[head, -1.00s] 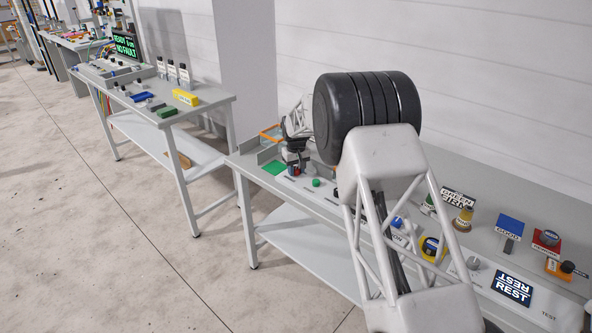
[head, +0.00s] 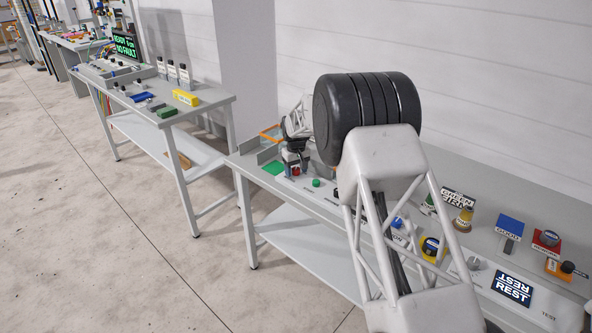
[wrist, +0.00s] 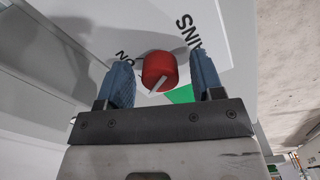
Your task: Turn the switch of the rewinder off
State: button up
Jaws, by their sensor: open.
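A red round switch knob (wrist: 159,71) with a pale pointer bar sits on a light panel in the wrist view. Its bar points to the lower left of that picture. The letters "ON" stand left of the knob, and cut-off letters ending in "INS" stand above right. My gripper (wrist: 164,86) is open, with one blue finger on each side of the knob and a gap to each. In the head view my gripper (head: 294,166) is low over the bench, and only a bit of red shows there. Whether the fingertips reach down around the knob is hard to tell.
A green patch (head: 274,168) lies beside the switch, and a green button (head: 316,183) is to its right. My arm hides the bench's middle. Several labelled blocks and a "REST" plate (head: 513,287) fill the right end. Another bench (head: 215,98) stands at left.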

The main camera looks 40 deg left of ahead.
aim_at(297, 169)
jog(key=shift+r, duration=0.1)
jog(key=shift+r, duration=3.8)
jog(key=shift+d, duration=0.1)
